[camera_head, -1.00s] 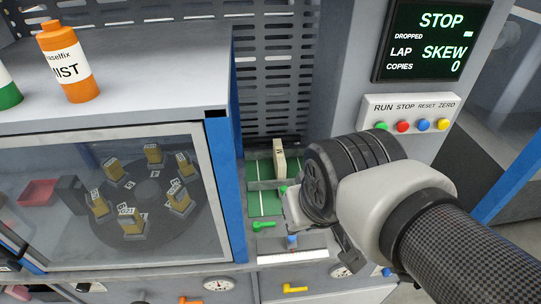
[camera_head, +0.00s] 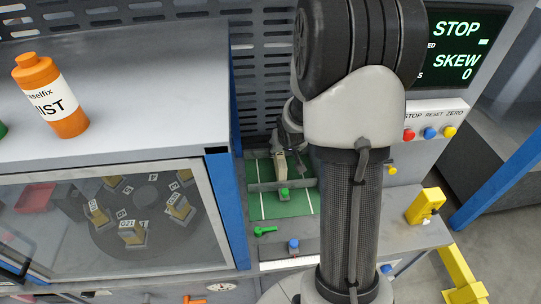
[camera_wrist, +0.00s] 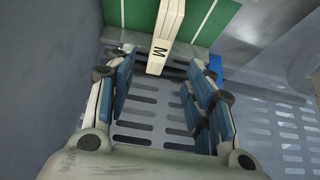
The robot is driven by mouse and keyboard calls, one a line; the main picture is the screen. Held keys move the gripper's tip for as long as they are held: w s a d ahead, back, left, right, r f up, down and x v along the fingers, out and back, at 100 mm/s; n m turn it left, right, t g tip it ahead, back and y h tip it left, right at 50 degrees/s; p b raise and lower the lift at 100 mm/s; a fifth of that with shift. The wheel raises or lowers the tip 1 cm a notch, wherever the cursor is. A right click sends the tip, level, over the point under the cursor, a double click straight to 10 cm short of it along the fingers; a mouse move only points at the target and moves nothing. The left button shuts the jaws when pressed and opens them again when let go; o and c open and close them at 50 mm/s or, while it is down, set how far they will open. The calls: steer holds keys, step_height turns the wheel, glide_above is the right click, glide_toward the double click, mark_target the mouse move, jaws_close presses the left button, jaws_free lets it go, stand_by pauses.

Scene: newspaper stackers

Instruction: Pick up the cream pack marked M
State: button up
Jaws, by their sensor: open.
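My gripper (camera_wrist: 164,75) is open, and the pack's near end lies between and just beyond the fingertips, nothing gripped. In the head view the pack (camera_head: 280,164) is a small cream block on the green mat (camera_head: 270,207), partly covered by my gripper (camera_head: 292,158). I cannot tell whether the fingers touch it.
A grey bar with a green knob (camera_head: 284,193) crosses the mat in front of the pack. A slotted grey panel (camera_head: 262,75) stands behind. A glass-fronted cabinet (camera_head: 225,215) with a blue edge is close on the left. A yellow block (camera_head: 425,205) sits at right.

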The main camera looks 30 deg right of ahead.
mark_target(280, 154)
steer(key=b+x, duration=0.4)
steer(key=x, duration=0.6)
steer(key=shift+f, duration=0.25)
steer(key=b+x, duration=0.2)
steer(key=x, duration=0.3)
steer(key=shift+f, duration=0.2)
steer(key=shift+r, duration=0.1)
steer(key=shift+c, duration=0.4)
jaws_close()
